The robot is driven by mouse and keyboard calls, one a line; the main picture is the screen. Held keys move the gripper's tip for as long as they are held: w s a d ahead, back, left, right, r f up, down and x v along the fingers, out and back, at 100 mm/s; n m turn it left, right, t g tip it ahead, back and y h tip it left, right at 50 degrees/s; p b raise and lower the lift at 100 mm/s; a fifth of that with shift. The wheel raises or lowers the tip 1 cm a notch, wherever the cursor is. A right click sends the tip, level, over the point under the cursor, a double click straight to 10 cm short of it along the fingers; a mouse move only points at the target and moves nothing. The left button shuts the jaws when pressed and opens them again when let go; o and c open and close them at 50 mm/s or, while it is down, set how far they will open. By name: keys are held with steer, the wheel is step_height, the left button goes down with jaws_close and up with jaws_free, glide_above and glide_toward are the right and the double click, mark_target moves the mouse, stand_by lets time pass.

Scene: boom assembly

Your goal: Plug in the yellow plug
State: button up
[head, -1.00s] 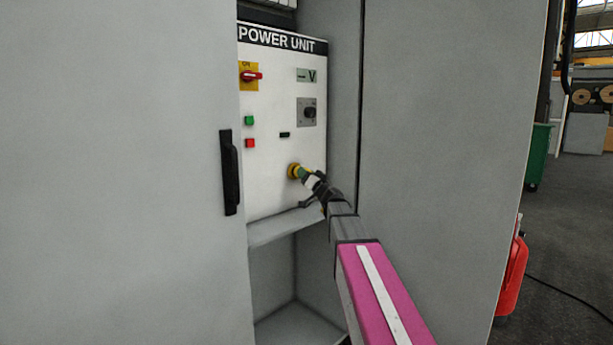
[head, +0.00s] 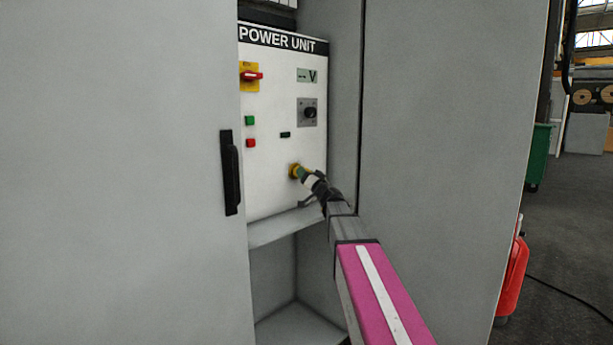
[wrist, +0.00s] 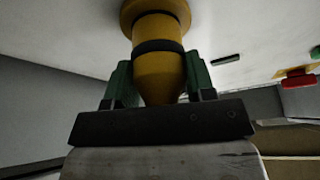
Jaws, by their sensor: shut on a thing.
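The yellow plug (wrist: 158,68) is held between the green fingers of my gripper (wrist: 160,85) in the wrist view. It has a dark band around it, and its far end meets a round yellow socket (wrist: 155,8) on the white panel. I see no gap between plug and socket. In the head view my gripper (head: 306,176) is at the yellow socket (head: 295,170) low on the power unit panel (head: 270,185). The plug is mostly hidden there by my gripper.
The panel sits inside a grey cabinet, with a door and black handle (head: 230,172) at left and a grey wall close at right. A red switch (head: 252,76), green button (head: 250,120) and red button (head: 250,143) are on the panel. A ledge (head: 285,226) runs below.

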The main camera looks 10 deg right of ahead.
steer(key=shift+w+a, duration=0.1)
steer(key=o, duration=1.2)
steer(key=v, duration=1)
steer(key=shift+s+f, duration=0.15)
steer(key=shift+s, duration=0.2)
